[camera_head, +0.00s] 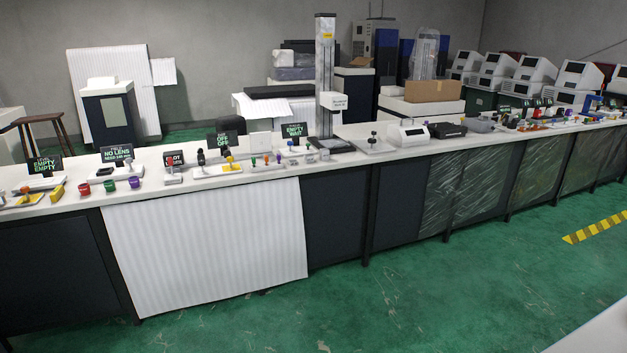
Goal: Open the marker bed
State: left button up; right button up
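A long white-topped bench (350,157) runs across the view from left to far right. A small black sign (295,130) left of the column reads EMPTY WAIT. Neither of my grippers is in view.
Signs reading NO LENS (116,154) and OFF (223,139) stand among knobs and levers on the bench. Red, green and purple cups (109,186) sit at the left. A white box device (407,133) is right of the column. The green floor in front is clear.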

aim_at(335, 143)
jog(key=i+l+u, duration=0.15)
jog(key=i, duration=0.45)
jog(key=i+l+u, duration=0.15)
jog(key=i, duration=0.4)
jog(key=i+j, duration=0.2)
jog(key=i, duration=0.2)
jog(key=i+j+u, duration=0.1)
jog(key=i+j, duration=0.15)
jog(key=i, duration=0.15)
